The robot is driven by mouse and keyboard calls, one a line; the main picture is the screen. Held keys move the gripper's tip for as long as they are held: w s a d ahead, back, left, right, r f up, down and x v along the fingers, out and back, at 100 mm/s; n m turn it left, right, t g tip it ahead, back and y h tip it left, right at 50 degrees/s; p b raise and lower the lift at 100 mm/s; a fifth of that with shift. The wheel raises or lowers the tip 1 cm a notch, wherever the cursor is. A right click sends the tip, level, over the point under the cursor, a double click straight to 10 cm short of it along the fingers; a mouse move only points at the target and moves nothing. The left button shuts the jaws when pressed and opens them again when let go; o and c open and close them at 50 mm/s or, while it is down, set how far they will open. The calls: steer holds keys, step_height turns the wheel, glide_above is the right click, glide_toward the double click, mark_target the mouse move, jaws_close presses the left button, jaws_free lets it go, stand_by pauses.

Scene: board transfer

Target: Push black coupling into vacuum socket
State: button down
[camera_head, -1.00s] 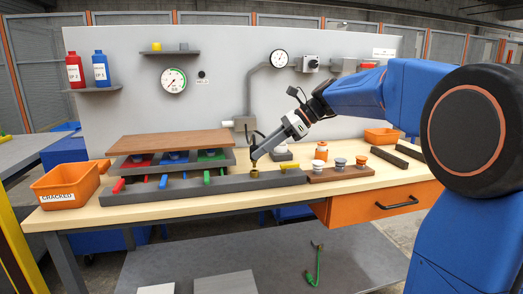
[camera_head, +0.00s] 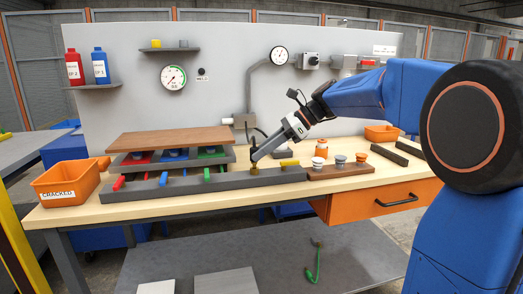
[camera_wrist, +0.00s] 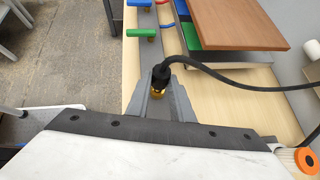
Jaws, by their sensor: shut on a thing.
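My gripper (camera_head: 257,157) points down and left above the front grey rail (camera_head: 150,192). It is shut on the black coupling (camera_wrist: 160,72), whose black hose (camera_wrist: 235,85) runs off to the right in the wrist view. The brass vacuum socket (camera_head: 254,171) stands on the rail directly under the coupling. In the wrist view the brass (camera_wrist: 158,92) shows right against the coupling, between the grey fingers. The coupling seems to touch the socket; I cannot tell how deep it sits.
A yellow handle (camera_head: 289,163) lies on the rail right of the socket. A wooden rack with several capped pieces (camera_head: 340,171) stands right. An orange bin (camera_head: 66,186) is far left.

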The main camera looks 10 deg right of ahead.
steer(key=shift+f, duration=0.8)
steer(key=c, duration=1.5)
jaws_free()
steer(key=v, duration=1.7)
steer(key=shift+d+r, duration=0.15)
steer(key=shift+r, duration=0.05)
